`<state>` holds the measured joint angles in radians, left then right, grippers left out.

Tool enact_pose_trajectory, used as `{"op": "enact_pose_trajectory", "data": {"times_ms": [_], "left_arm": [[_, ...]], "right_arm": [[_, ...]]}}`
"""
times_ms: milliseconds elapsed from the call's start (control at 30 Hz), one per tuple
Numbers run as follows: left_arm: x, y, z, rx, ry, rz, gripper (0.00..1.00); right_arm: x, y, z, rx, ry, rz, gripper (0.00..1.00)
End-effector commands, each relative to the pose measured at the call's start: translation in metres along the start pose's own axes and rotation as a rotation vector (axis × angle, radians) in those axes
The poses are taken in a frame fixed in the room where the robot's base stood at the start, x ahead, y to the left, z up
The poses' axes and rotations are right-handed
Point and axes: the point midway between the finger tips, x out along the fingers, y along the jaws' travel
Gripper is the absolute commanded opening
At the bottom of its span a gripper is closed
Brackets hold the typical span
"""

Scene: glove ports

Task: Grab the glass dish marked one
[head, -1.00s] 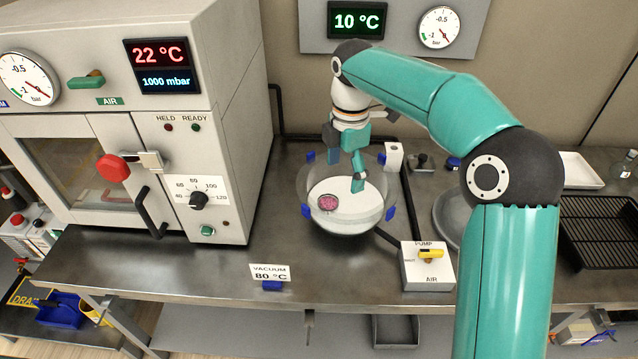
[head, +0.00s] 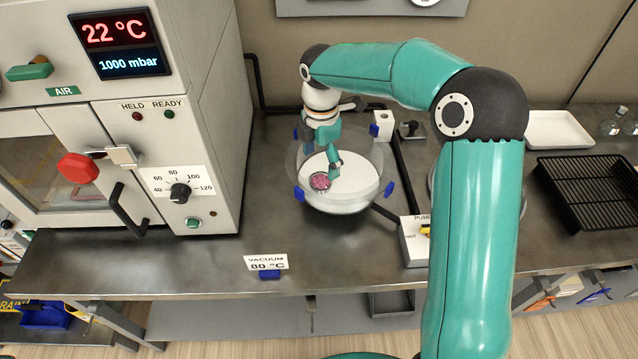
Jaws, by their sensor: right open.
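A small round glass dish with pink-red contents (head: 320,182) sits on the white plate (head: 352,192) inside a round clear glass vessel (head: 377,160). No mark can be read on the dish at this size. My right gripper (head: 321,158) reaches down into the vessel, with its fingers open just above and behind the dish. One fingertip is close to the dish's far right edge; I cannot tell whether it touches. My left gripper is not in view.
An oven with a red knob (head: 78,168) stands left of the vessel. A pump switch box (head: 414,241) stands to the right, partly behind my arm. A black rack (head: 590,188) and white tray (head: 548,130) are farther right. The front bench is mostly clear, with a vacuum label (head: 266,262).

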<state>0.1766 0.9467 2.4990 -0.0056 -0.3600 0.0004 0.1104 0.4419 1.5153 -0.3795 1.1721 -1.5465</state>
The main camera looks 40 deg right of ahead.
Motion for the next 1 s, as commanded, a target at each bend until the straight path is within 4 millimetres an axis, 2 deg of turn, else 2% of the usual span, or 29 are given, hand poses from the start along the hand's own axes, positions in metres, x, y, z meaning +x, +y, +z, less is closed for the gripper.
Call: {"op": "enact_pose_trajectory", "data": {"times_ms": [233,500,800,833,1000], "left_arm": [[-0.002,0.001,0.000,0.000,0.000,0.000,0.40],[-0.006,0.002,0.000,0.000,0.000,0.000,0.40],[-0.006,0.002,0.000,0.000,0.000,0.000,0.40],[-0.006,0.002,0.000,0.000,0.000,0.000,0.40],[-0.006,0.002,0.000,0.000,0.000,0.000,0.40]], "right_arm": [[0.015,-0.001,0.001,0.002,0.001,-0.001,0.85],[0.052,0.000,0.001,0.002,0.000,-0.003,0.85],[0.059,0.000,0.001,0.003,0.001,0.001,0.85],[0.059,0.000,0.001,0.003,0.001,0.001,0.83],[0.058,0.000,0.001,0.003,0.001,0.001,0.55]]}}
